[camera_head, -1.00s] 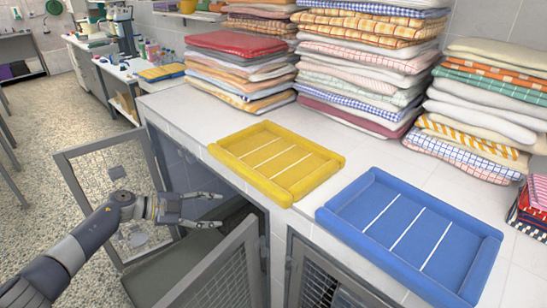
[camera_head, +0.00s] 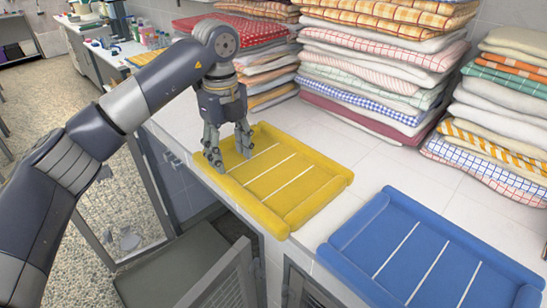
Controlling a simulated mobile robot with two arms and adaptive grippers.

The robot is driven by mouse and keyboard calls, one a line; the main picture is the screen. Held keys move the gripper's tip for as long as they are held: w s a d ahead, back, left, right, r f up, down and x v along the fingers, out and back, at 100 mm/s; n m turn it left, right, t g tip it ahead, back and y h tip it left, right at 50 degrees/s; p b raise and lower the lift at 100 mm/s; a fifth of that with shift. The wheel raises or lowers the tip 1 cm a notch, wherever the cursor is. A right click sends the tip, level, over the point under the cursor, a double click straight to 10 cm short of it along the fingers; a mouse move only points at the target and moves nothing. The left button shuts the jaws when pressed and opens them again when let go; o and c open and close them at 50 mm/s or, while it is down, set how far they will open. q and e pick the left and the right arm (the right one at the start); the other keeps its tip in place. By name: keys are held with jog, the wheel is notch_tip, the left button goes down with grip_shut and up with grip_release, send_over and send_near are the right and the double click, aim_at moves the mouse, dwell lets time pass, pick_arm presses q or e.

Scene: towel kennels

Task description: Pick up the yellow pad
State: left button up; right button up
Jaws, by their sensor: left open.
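The yellow pad (camera_head: 272,187) lies flat on the white tiled counter, with raised padded edges and white stripes. My left gripper (camera_head: 229,163) points down over the pad's left end. Its fingers are open, with the fingertips low at the pad's surface; I cannot tell whether they touch it. The gripper and forearm hide part of the pad's far left corner. My right gripper is not in view.
A blue pad (camera_head: 408,250) lies to the right of the yellow one. Stacks of folded towels (camera_head: 375,75) line the back of the counter. Below the front edge, an open mesh kennel door (camera_head: 225,280) swings outward.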

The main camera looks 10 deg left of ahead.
aim_at(233, 184)
pick_arm(q)
jog(key=shift+s+f, duration=0.1)
jog(key=shift+f, duration=0.2)
jog(key=f, duration=0.1)
jog(key=s+f+p, duration=0.1)
jog(key=f, duration=0.1)
jog(key=shift+s+a, duration=0.15)
jog(key=shift+f, duration=0.4)
jog(key=shift+w+f+p, duration=0.25)
jog(key=shift+f+p, duration=0.1)
jog(key=f+p, duration=0.2)
jog(key=f, duration=0.1)
jog(key=shift+w+f, duration=0.2)
jog(key=shift+f, duration=0.65)
jog(key=shift+c, duration=1.4)
jog(key=c, duration=0.9)
grip_shut()
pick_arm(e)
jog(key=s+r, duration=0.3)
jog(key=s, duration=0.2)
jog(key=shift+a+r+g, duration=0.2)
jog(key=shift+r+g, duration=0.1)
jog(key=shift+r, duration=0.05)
